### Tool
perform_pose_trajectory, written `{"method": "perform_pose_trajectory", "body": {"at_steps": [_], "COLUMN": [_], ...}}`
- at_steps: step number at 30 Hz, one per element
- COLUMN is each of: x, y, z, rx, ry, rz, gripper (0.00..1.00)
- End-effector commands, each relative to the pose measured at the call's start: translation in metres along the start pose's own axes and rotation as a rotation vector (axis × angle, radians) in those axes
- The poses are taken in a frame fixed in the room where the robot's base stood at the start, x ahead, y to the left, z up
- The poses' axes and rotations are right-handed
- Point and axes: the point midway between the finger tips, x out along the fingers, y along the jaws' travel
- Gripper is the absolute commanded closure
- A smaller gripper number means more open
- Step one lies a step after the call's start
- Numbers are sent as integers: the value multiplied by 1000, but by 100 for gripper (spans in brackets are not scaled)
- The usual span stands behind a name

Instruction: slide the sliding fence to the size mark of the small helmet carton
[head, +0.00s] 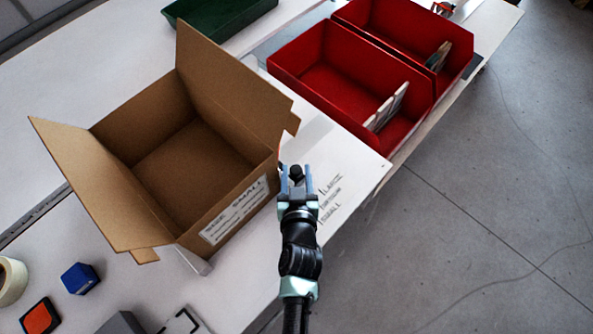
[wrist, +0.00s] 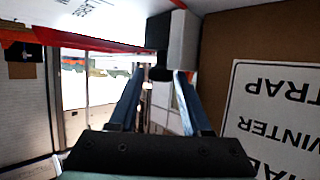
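The small helmet carton (head: 228,222), brown with open flaps and a label reading SMALL, stands on the white bench. Its labelled wall (wrist: 225,60) fills the right of the wrist view. Size marks (head: 331,190) LARGE, MEDIUM and SMALL are printed on the bench right of my gripper (head: 297,172). In the wrist view a dark knob (wrist: 160,73) shows beside a pale grey block (wrist: 183,40), apparently the sliding fence; most of the fence is hidden in the head view. My gripper (wrist: 160,76) is open, its blue fingers on either side of the knob with small gaps.
Two red bins (head: 335,62) with pale dividers stand behind at the right, a green tray (head: 222,14) at the back. A blue block (head: 80,278), a tape roll (head: 10,280) and an orange-and-black item (head: 40,317) lie front left. The bench edge drops to open floor at right.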

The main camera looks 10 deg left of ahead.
Motion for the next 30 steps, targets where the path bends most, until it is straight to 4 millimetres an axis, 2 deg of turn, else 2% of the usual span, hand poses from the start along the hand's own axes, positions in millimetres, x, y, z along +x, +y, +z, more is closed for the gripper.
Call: {"method": "perform_pose_trajectory", "body": {"at_steps": [5, 8, 21, 24, 30], "x": [-3, -12, -91, -106, -125], "y": [0, 0, -1, 0, 0], "z": [0, 0, 2, 1, 1], "rx": [0, 0, -2, -2, 0], "ry": [1, 1, -3, -2, -1], "rz": [0, 0, -1, 0, 0], "gripper": [52, 52, 52, 52, 52]}}
